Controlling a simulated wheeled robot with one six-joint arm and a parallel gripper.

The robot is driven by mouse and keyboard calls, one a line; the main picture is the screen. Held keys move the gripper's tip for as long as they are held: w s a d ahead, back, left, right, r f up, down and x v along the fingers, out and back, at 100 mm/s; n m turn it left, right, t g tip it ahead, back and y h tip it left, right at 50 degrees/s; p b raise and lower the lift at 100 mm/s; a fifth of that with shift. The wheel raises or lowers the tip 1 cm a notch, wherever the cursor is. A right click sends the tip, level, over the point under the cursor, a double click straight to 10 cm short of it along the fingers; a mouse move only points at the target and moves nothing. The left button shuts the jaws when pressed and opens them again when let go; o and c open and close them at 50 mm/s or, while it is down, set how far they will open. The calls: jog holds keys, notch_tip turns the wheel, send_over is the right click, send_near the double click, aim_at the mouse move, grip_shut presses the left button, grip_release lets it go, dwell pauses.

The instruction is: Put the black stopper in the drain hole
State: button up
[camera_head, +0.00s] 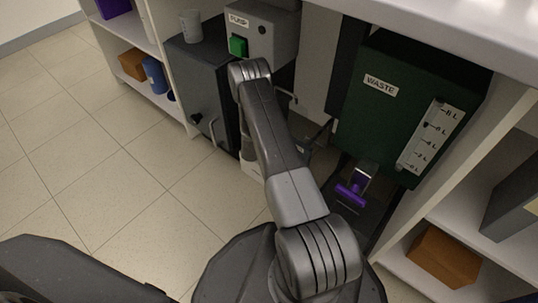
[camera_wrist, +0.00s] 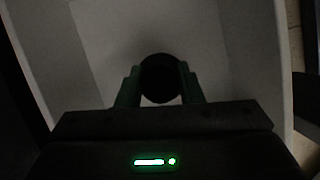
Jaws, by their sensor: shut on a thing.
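In the wrist view, my gripper (camera_wrist: 160,82) is shut on the black stopper (camera_wrist: 160,68), a dark round piece between its two greenish fingers. Below it is a pale, walled basin (camera_wrist: 90,30), with walls on the left and right. No drain hole shows; the stopper and gripper cover the middle of the basin. I cannot tell whether the stopper touches the basin floor. In the head view my arm hides the gripper and stopper. A white piece (camera_head: 257,168) shows low beside the arm.
A green WASTE tank (camera_head: 400,110) with a level scale stands at the right, with a purple-handled valve (camera_head: 352,194) below it. A grey PUMP box (camera_head: 265,30) and dark cabinet (camera_head: 205,85) stand behind. Shelves flank both sides. The tiled floor (camera_head: 90,150) at left is clear.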

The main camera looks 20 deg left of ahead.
jog(key=shift+f, duration=0.5)
jog(key=shift+f, duration=0.15)
jog(key=o, duration=1.1)
jog(key=shift+c, duration=0.2)
jog(key=p+v, duration=0.5)
jog(key=v, duration=0.8)
jog(key=shift+r, duration=0.35)
jog(key=shift+s+a+f, duration=0.1)
